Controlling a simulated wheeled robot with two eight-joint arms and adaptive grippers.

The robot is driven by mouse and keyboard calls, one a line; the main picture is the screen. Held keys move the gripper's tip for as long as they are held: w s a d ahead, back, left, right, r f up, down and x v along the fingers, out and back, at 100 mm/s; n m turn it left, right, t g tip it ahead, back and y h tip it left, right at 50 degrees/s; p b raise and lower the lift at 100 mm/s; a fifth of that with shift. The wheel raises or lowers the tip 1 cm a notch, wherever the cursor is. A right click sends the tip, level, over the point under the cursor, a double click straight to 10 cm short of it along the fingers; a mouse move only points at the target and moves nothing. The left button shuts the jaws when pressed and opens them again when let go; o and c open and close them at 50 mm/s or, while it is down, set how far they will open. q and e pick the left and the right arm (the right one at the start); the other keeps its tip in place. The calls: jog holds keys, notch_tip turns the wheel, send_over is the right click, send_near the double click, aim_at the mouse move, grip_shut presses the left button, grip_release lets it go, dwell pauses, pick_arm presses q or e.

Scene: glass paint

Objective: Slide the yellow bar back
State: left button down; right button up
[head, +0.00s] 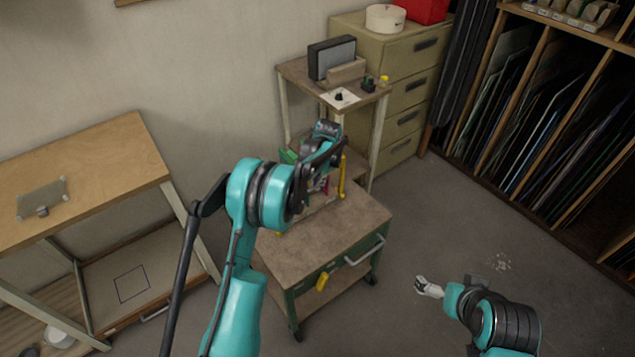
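A yellow bar (342,177) stands upright at the back right of the low trolley (325,230), just right of my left gripper (320,178). I cannot tell whether the gripper touches it. My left arm comes in from the left and covers part of the trolley's back; its fingertips are small and partly hidden, so I cannot see if they are open. Pink and green items show around that gripper. A small yellow piece (280,233) shows at the trolley's left edge. My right gripper (428,288) is low over the floor, right of the trolley, apart from it.
A yellow object (321,281) is on the trolley's front beside a metal handle (365,250). A small side table (298,74) and a drawer cabinet (407,90) stand behind. A wooden workbench (95,175) is at left, a sheet rack (545,120) at right. Floor between is mostly clear.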

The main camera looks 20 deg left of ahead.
pick_arm(q)
jog(key=shift+d, duration=0.1)
jog(key=s+d, duration=0.4)
jog(key=d, duration=0.1)
jog(key=shift+f, duration=0.1)
jog(key=c, duration=1.6)
grip_release()
notch_tip(320, 180, up, 12)
jog(key=s+d, duration=0.1)
jog(key=d, duration=0.1)
jog(key=shift+s, duration=0.2)
